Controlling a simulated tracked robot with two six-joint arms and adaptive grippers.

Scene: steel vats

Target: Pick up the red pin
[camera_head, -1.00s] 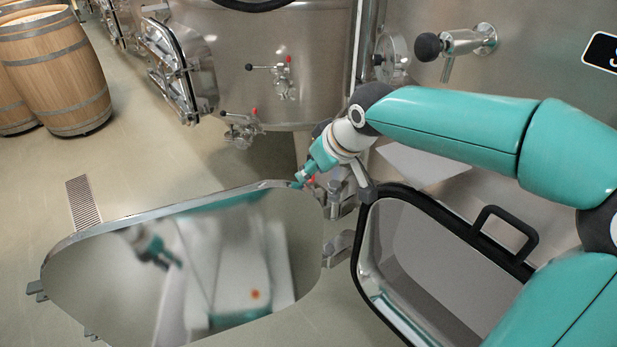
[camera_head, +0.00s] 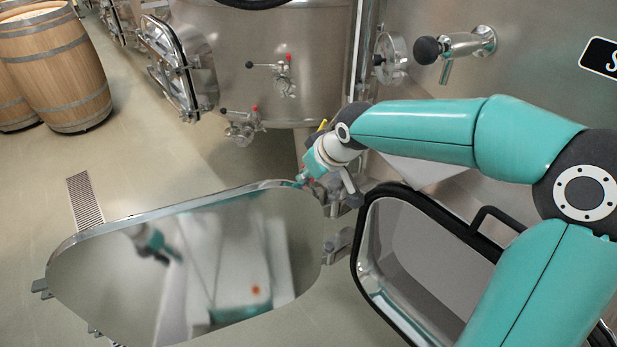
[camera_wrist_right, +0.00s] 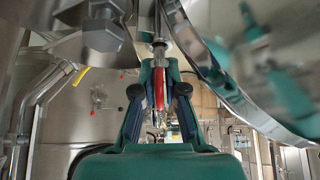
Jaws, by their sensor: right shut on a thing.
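The red pin (camera_wrist_right: 159,88) shows in the right wrist view as a narrow red piece between the two fingers. My right gripper (camera_wrist_right: 157,92) is shut on it; a metal rod or fitting sits just above the pin. In the head view my right gripper (camera_head: 303,180) is at the hinge side of the open hatch door, and the pin cannot be made out there. Whether the pin is still seated in its fitting I cannot tell. My left gripper is seen only as a possible blurred reflection, not directly.
The polished hatch door (camera_head: 130,222) stands open to the left of the gripper. The black-rimmed hatch opening (camera_head: 418,200) is to the right. Steel vats (camera_head: 320,60) with valves rise behind.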

